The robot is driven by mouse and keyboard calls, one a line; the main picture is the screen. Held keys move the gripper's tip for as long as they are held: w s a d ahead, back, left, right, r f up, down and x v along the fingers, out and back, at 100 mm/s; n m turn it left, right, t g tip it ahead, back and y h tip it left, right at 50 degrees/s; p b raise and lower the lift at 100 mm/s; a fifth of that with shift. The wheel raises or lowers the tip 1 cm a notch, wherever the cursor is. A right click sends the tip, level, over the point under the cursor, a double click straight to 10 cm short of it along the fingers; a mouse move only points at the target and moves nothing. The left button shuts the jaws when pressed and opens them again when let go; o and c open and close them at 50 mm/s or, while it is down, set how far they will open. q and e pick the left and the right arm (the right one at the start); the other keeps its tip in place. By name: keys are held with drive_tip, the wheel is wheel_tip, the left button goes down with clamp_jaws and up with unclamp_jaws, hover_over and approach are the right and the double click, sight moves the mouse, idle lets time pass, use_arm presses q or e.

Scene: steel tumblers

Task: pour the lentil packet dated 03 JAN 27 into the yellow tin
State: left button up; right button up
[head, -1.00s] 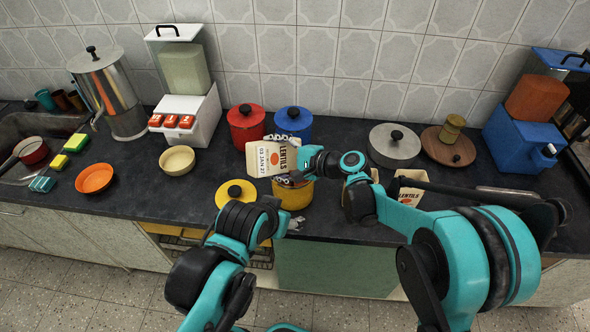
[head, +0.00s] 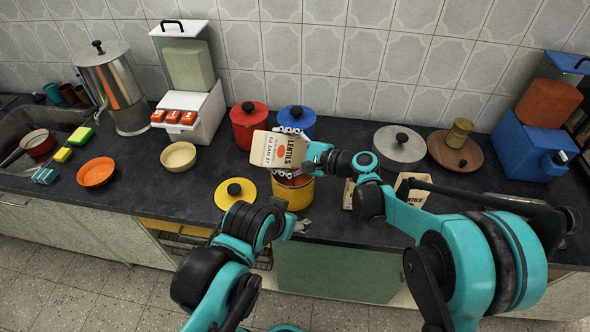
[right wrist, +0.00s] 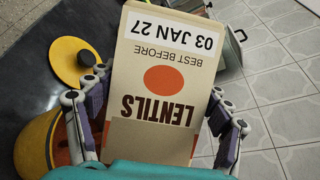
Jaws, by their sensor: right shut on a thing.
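The lentil packet (head: 277,149), printed 03 JAN 27, is held on its side above the yellow tin, its top end to the left. In the right wrist view the packet (right wrist: 165,75) shows its date label upside down. My right gripper (head: 294,152) is shut on the packet, with fingers along both sides (right wrist: 158,118). The open yellow tin (head: 296,197) stands below on the counter, with reddish-orange contents visible inside; it also shows in the right wrist view (right wrist: 33,150). My left gripper (head: 303,227) hangs at the counter's front edge; its jaw opening is unclear.
The yellow lid (head: 236,190) lies left of the tin. Other packets (head: 414,187) (head: 348,194) stand to the right, partly behind my right arm. Red (head: 247,125) and blue (head: 297,121) tins stand behind. A cream bowl (head: 178,156) and an orange bowl (head: 96,172) sit left.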

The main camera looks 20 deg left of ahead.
drive_tip(key=shift+w+d, duration=0.1)
idle(0.4)
idle(1.9)
drive_tip(key=shift+w+d+r+m+y+b, duration=0.15)
drive_tip(key=shift+m+y+b, duration=0.15)
drive_tip(key=shift+b, duration=0.15)
drive_tip(key=shift+w+d+r+m+g+y+b, duration=0.2)
drive_tip(key=shift+w+r+m+g+y+b, duration=0.1)
drive_tip(key=shift+m+y+b, duration=0.1)
idle(0.6)
drive_tip(key=shift+w+d+m+b, duration=0.2)
drive_tip(key=shift+m+b, duration=0.2)
drive_tip(key=shift+w+d+r+y+b, duration=0.2)
drive_tip(key=shift+y+b, duration=0.1)
drive_tip(key=shift+y, duration=0.1)
drive_tip(key=shift+m, duration=0.3)
